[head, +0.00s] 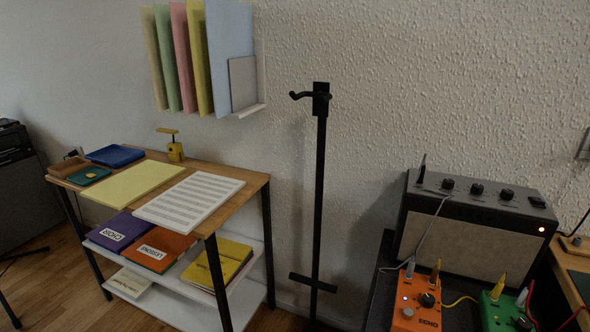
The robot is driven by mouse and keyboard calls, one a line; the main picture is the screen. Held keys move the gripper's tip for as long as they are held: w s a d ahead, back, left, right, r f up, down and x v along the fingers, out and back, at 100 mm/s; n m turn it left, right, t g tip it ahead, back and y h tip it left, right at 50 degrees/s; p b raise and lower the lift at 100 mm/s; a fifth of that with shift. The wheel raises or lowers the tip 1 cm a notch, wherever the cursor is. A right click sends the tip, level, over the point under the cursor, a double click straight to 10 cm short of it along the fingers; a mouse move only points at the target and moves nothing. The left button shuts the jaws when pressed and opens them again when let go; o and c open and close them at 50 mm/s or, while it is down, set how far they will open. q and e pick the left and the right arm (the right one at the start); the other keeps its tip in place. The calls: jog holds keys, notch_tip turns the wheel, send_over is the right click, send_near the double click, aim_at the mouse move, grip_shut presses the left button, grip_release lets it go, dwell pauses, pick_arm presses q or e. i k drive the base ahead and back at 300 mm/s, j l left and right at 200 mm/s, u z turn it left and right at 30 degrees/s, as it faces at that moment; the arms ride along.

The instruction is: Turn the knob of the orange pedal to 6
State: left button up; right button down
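The orange pedal (407,310) lies at the lower right, on a dark surface in front of the amplifier. It has a black knob (427,300) near its upper right and a label that seems to read ECHO. The knob's pointer and scale are too small to read. Plugs stand at its far edge. Neither of my grippers shows in the head view.
A grey amplifier (470,240) with several knobs and a red light stands behind the pedal. A green pedal (497,312) with cables sits to its right. A black stand (320,190) and a wooden shelf table (250,184) with papers and books stand to the left.

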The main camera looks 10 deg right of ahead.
aim_at(428, 301)
jog(key=k+l, duration=0.3)
jog(key=l, duration=0.15)
jog(key=k+l+u, duration=0.1)
jog(key=k+l, duration=0.25)
jog(key=l, duration=0.1)
